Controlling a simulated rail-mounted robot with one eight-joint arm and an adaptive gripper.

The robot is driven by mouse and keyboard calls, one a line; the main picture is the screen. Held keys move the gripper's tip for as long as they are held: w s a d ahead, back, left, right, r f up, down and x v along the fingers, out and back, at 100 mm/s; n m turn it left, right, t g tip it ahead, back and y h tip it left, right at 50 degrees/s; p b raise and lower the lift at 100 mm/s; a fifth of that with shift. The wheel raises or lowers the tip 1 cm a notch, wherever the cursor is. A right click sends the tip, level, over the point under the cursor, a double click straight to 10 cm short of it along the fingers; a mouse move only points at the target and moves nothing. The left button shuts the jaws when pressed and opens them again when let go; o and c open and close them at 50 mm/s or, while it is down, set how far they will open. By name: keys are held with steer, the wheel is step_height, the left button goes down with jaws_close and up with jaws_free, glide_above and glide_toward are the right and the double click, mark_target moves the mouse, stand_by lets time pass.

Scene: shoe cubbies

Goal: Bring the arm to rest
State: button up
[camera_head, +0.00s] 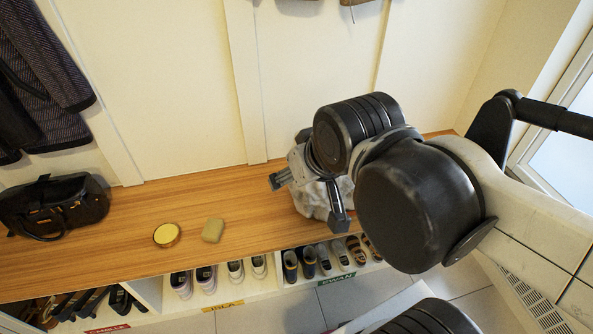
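My gripper (309,198) is above the right part of the wooden bench top (100,249). Its two dark-tipped fingers are spread apart, and I see nothing held between them. My arm reaches in from the right and its dark joints fill the right middle of the view.
Several pairs of shoes (205,279) stand in the cubbies below. Dark coats (40,75) hang at left. The bench between handbag and gripper is mostly clear.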

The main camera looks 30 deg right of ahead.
step_height(320, 180, up, 9)
steer(key=p, duration=0.9)
stand_by(0.5)
steer(key=o, duration=0.5)
steer(key=shift+r, duration=0.1)
